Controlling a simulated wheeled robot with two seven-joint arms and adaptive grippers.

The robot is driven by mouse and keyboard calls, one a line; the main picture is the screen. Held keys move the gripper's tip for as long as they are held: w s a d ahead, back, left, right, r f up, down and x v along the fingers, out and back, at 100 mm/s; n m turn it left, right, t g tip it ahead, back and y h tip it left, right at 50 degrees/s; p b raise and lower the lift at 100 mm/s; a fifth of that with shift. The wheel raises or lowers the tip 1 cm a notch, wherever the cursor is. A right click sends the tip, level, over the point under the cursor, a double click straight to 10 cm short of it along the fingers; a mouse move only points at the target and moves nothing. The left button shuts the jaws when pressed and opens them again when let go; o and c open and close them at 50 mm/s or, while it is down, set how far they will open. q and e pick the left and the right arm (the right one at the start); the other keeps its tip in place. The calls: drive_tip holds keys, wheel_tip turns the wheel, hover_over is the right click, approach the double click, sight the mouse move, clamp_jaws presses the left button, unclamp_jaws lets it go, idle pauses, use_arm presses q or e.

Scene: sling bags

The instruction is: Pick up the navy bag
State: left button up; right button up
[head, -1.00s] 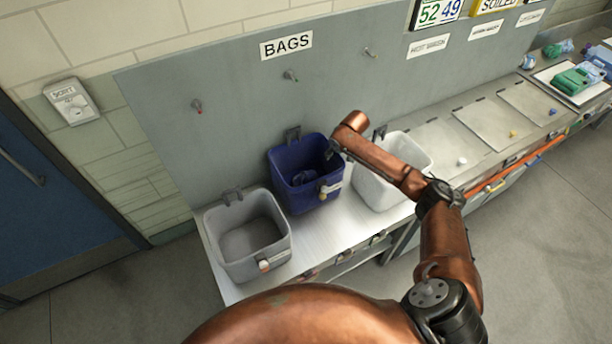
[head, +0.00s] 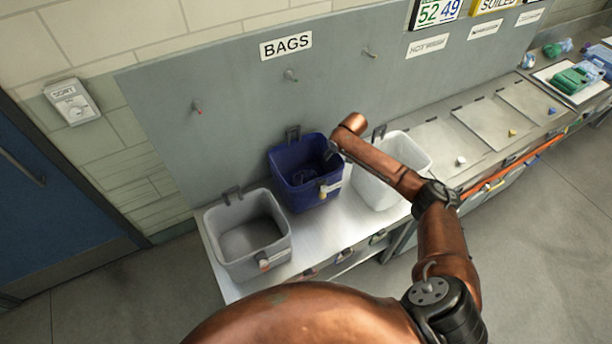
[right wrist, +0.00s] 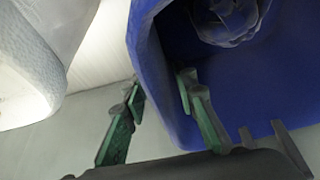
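The navy bag (head: 296,196) is an open-topped, box-shaped bag standing on the metal counter between a grey bag and a white bag. A small yellowish tag hangs at its front. My right gripper (head: 334,150) is at its right rim, partly hidden by my own arm. In the right wrist view, the two fingers of the right gripper (right wrist: 160,88) are apart, one outside and one inside the navy bag's wall (right wrist: 146,45). A small gap shows beside the outer finger. Something clear and crumpled (right wrist: 226,22) lies inside the bag. My left gripper is not in view.
The grey bag (head: 229,255) stands left of the navy one, and the white bag (head: 410,150) stands close on its right. A grey back panel (head: 235,125) with hooks rises behind. The counter (head: 328,228) has some bare room in front.

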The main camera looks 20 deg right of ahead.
clamp_jaws()
drive_tip(key=shift+r, duration=0.1)
idle(0.8)
